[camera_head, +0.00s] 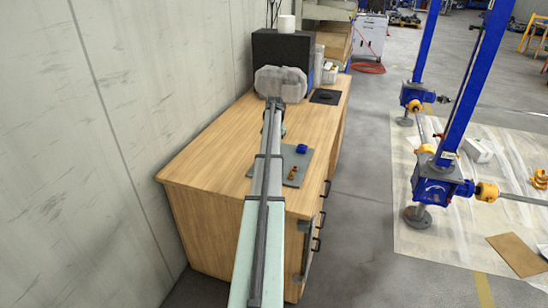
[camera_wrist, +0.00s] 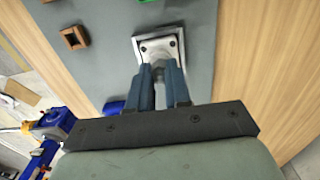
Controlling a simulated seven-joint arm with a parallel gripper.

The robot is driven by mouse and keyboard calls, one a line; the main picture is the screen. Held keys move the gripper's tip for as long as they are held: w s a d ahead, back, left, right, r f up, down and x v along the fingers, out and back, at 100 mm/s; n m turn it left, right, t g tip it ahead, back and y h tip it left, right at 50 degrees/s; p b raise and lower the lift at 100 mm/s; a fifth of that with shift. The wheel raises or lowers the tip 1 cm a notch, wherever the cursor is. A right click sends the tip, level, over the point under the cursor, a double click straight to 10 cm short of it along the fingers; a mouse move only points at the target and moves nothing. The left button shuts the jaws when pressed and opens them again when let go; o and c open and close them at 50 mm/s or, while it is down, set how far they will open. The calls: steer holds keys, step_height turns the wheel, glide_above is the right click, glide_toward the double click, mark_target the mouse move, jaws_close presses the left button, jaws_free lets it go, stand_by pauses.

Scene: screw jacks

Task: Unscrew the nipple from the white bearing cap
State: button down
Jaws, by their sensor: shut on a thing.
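The white bearing cap (camera_wrist: 157,47), a squarish pale plate with dark bolt holes, lies on a grey mat (camera_wrist: 100,68) in the wrist view. My gripper (camera_wrist: 162,72) has its two blue fingers at the cap's near side, shut on the nipple. Only a pale part of the nipple (camera_wrist: 160,92) shows between the fingers. The fingers hide most of it, and I cannot tell whether its thread is still in the cap. In the head view my arm hides the cap, the nipple and the fingertips.
A brown square part (camera_wrist: 74,38) and a blue part (camera_wrist: 113,107) are on the mat. The mat lies on a wooden bench (camera_head: 215,145) beside a wall (camera_head: 100,110). A black box (camera_head: 285,50) stands at its far end. Blue screw jacks (camera_head: 437,185) stand right.

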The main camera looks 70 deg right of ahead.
steer(key=shift+r, duration=0.15)
steer(key=shift+r, duration=1.35)
